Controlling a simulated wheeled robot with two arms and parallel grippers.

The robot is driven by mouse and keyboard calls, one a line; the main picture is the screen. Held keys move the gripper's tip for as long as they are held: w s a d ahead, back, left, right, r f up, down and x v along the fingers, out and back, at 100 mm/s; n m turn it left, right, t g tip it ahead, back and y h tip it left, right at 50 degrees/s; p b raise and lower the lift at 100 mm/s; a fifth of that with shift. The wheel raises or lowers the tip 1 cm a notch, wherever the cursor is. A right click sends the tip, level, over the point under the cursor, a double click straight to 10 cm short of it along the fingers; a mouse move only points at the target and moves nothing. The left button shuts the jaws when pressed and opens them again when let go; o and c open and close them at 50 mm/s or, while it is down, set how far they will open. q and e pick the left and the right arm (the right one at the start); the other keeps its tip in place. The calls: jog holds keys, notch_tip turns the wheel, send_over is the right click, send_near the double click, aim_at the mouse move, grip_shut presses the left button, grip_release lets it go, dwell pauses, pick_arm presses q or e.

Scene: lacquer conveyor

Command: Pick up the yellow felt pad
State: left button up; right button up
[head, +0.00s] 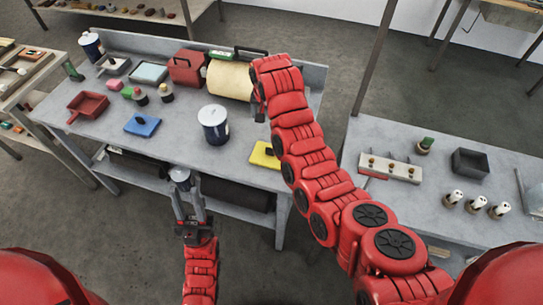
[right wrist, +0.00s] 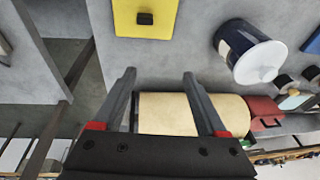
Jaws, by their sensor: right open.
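The yellow felt pad (head: 262,156) is a flat block with a dark knob, lying near the front right edge of the grey bench, partly covered by my right arm in the head view. In the right wrist view the pad (right wrist: 128,20) is at the top, its knob visible, beyond the fingertips. My right gripper (right wrist: 159,74) is open and empty, apart from the pad. In the head view it is mostly hidden by its own arm, near the cream roll. My left gripper (head: 187,196) is low in front of the bench, fingers apart.
A dark blue can (head: 213,124) stands left of the pad. The cream roll (head: 229,81) and red box (head: 187,68) stand at the back. A blue pad (head: 142,125) and red tray (head: 88,106) lie left. A second bench (head: 440,205) is at right, across a gap.

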jog(key=s+r+g, duration=0.1)
jog(key=s+r, duration=0.1)
jog(key=s, duration=0.1)
jog(key=b, duration=0.5)
send_over(270, 149)
jog(key=shift+g+h, duration=0.3)
jog(key=shift+h, duration=0.1)
notch_tip(270, 149, down, 12)
jog(key=shift+s+r, duration=0.15)
jog(key=shift+f+p, duration=0.45)
jog(key=shift+p, duration=0.05)
notch_tip(270, 149, down, 3)
jog(key=shift+r+p, duration=0.15)
jog(key=shift+p, duration=0.35)
jog(key=shift+w+f, duration=0.2)
jog(key=shift+f, duration=0.65)
grip_shut()
